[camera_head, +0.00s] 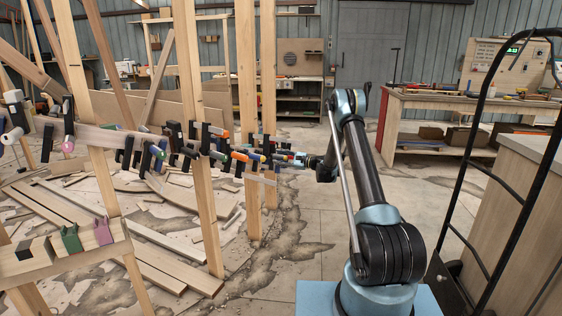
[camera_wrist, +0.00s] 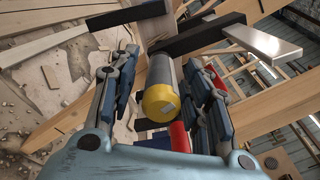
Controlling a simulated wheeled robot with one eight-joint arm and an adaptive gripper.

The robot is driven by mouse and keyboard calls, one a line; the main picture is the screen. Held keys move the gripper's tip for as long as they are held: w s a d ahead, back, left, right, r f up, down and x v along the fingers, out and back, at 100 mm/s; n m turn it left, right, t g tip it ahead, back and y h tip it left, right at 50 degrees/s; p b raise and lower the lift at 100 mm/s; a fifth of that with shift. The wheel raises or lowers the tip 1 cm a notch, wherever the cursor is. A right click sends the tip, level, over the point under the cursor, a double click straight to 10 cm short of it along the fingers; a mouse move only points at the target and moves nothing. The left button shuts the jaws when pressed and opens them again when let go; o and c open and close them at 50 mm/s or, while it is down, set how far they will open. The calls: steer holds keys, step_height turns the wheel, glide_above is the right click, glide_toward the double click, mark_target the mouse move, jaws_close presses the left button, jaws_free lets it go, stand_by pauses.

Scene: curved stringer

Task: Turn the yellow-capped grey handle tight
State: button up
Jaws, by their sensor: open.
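The grey handle (camera_wrist: 163,70) with its yellow cap (camera_wrist: 160,102) points toward the camera in the wrist view. My gripper (camera_wrist: 166,66) is open around it, with one finger on each side. A gap shows at the left finger; I cannot tell whether the right finger touches the handle. The handle belongs to a clamp with a dark bar (camera_wrist: 205,35). In the head view my gripper (camera_head: 301,160) is at the right end of the row of clamps, and the yellow cap is too small to pick out there.
A red handle (camera_wrist: 179,137) and another black bar are close by in the wrist view. Several clamps (camera_head: 205,140) line the curved wooden strip (camera_head: 100,137), held by upright posts (camera_head: 189,100). A workbench (camera_head: 460,104) and a black hand truck (camera_head: 463,180) stand at right.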

jaws_close()
steer(key=shift+m, duration=0.8)
jaws_free()
steer(key=shift+d, duration=0.1)
steer(key=v, duration=1.2)
